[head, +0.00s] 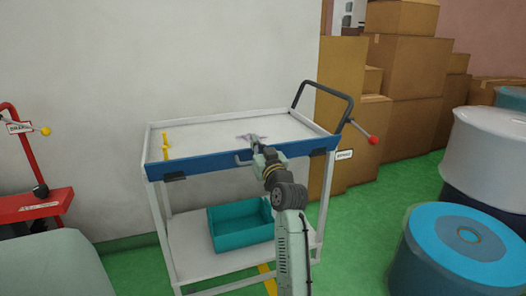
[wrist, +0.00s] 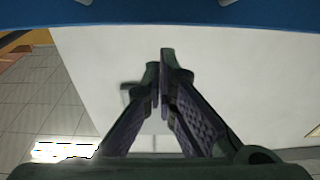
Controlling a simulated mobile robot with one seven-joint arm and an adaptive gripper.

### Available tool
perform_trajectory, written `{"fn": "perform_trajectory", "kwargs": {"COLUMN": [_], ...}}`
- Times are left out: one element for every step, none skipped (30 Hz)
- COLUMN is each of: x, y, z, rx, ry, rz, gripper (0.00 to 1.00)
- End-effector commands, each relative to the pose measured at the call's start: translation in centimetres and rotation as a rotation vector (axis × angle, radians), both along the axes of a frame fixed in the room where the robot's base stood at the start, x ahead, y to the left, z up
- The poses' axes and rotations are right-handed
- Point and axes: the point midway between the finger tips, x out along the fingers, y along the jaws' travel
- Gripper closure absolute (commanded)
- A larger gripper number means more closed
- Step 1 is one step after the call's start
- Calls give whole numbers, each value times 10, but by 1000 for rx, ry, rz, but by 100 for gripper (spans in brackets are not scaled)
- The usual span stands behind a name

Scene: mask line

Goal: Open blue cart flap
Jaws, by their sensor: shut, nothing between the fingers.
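The blue cart flap (head: 205,165) is the long blue panel along the front of the white cart's top tray (head: 195,133). My gripper (head: 253,138) appears at the flap's middle, over the tray's front edge in the picture; my arm hides part of the flap. In the wrist view a blue band (wrist: 100,15), likely the flap, crosses the top. My gripper's fingers (wrist: 164,75) are together and empty below it, against a white surface (wrist: 245,80). I cannot tell whether they touch anything.
A teal bin (head: 240,225) sits on the cart's lower shelf (head: 195,255). A yellow lever (head: 166,145) stands at the tray's left. A dark push handle (head: 335,92) rises at the right. Boxes (head: 400,60) and drums (head: 465,250) stand right; a red cart (head: 35,205) stands left.

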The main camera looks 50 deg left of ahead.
Motion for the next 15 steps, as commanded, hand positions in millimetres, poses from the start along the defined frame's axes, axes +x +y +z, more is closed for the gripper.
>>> {"fn": "perform_trajectory", "kwargs": {"x": [2,1,0,0,0,-1,-1,-1,-1,-1,-1,-2,-2,-2,-2], "y": [4,2,0,-1,-1,-2,-3,-3,-4,-4,-4,-4,-4,-4,-4], "z": [-5,-13,-18,-22,-25,-29,-32,-34,-36,-37,-38,-38,-39,-39,-39], "rx": [-3,-3,-3,-3,-2,-2,-1,-1,0,0,0,1,1,1,1], "ry": [3,6,3,3,3,3,2,0,0,0,0,0,0,0,0], "rz": [0,1,-1,-1,0,0,0,0,0,0,0,0,0,0,0], "gripper": [100,100,100,100,100,100,100,100,100,100,100,100,100,100,100]}}
